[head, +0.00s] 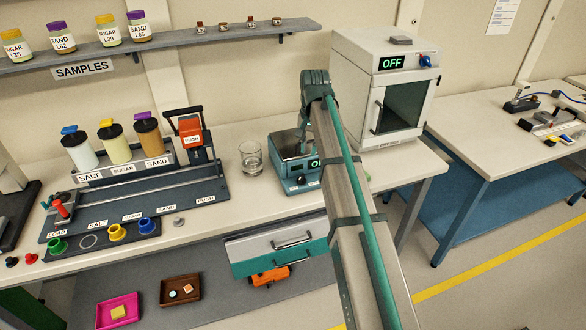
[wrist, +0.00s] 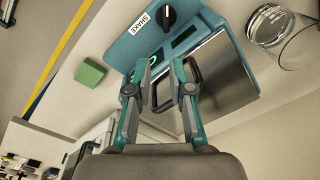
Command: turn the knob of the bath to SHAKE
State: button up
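The bath (head: 283,172) is a teal box with a metal top on the bench, left of the oven. My arm partly covers its display, so only the start of a green reading shows. Its black knob (head: 301,181) is on the front. In the wrist view the knob (wrist: 168,16) is at the top, beside a white SHAKE label (wrist: 141,22); its pointer's setting is unclear. My gripper (wrist: 162,66) is open and empty. Its fingers are over the bath's metal lid (wrist: 215,75) and dark handle (wrist: 192,80), apart from the knob. Contact with the handle cannot be told.
A glass beaker (head: 251,159) stands close left of the bath. An oven (head: 385,85) reading OFF stands to the right. A green block (wrist: 90,73) lies on the bench near the bath. The dispenser rack (head: 135,190) fills the left bench.

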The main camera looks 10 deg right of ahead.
aim_at(301, 176)
jog(key=shift+g, duration=0.3)
jog(key=f+p, duration=0.1)
jog(key=f, duration=0.2)
jog(key=a+f, duration=0.1)
jog(key=f, duration=0.3)
jog(key=s+a+f+p, duration=0.1)
jog(key=f, duration=0.2)
jog(key=shift+a+f+p, duration=0.15)
jog(key=shift+f+p, duration=0.2)
jog(key=shift+f, duration=0.05)
grip_shut()
